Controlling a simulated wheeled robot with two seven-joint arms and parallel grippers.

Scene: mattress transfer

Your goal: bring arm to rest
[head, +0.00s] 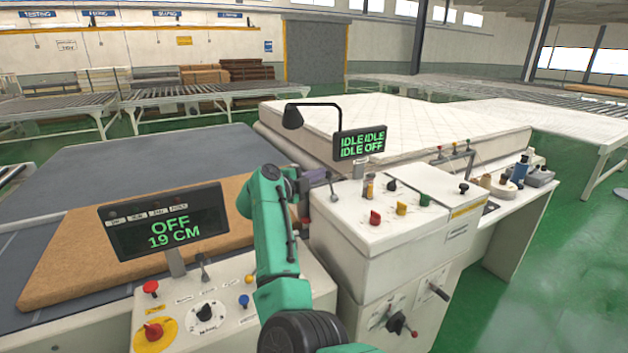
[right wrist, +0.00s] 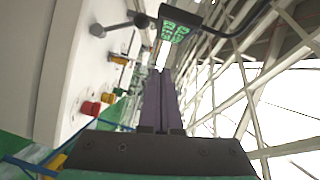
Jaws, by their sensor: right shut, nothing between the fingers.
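My right arm is green and rises from the bottom middle of the head view. Its gripper (head: 318,180) is beside the upper left of the white control cabinet (head: 365,217), partly hidden behind the arm. In the right wrist view, the purple fingers of this gripper (right wrist: 160,75) lie together, shut and empty. My left gripper is not in view.
A left panel (head: 225,290) has knobs and a display (head: 165,222) reading "OFF 19 CM". A second display (head: 360,143) reads "IDLE IDLE IDLE OFF". A white mattress (head: 420,120) lies behind; a brown slab (head: 90,260) lies left. Green floor (head: 570,260) is clear at right.

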